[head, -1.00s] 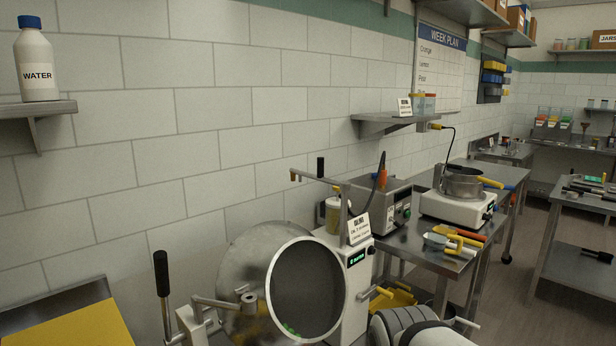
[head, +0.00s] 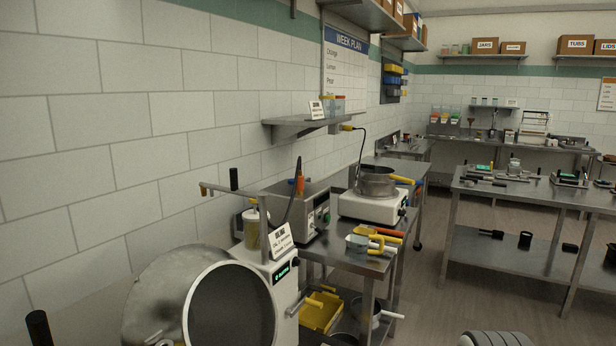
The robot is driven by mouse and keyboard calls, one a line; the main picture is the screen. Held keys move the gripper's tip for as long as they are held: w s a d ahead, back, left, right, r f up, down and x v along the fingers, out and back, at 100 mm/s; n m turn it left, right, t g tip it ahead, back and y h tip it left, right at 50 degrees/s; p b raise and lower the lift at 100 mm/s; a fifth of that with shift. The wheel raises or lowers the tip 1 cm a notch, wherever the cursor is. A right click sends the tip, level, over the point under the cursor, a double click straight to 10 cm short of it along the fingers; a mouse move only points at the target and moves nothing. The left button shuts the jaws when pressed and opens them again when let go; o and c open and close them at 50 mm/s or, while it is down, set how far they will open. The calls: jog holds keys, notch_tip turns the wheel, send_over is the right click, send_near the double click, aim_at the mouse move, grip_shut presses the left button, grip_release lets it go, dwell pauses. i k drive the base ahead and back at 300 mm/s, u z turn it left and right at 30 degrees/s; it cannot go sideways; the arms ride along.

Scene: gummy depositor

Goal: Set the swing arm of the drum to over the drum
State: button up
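The drum (head: 160,292) is a large metal bowl at the lower left, its round open mouth (head: 232,308) tilted toward me. Its lower part is cut off by the frame edge. Behind and above the drum, the swing arm (head: 228,192) is a thin metal bar with an upright black handle (head: 234,179). My gripper is not in view.
A black-knobbed lever (head: 38,327) stands at the lower left. Right of the drum, a steel table (head: 345,262) holds a grey box machine (head: 290,205), a white heater with a pot (head: 372,205) and scoops. Yellow and metal containers sit on its lower shelf. Open floor (head: 430,300) lies to the right.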

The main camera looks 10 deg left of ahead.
aim_at(262, 198)
jog(key=z, duration=1.2)
jog(key=i, duration=2.15)
jog(key=u, duration=1.3)
jog(key=k, duration=0.1)
jog(key=u, duration=2.05)
jog(key=i, duration=1)
jog(key=u, duration=0.1)
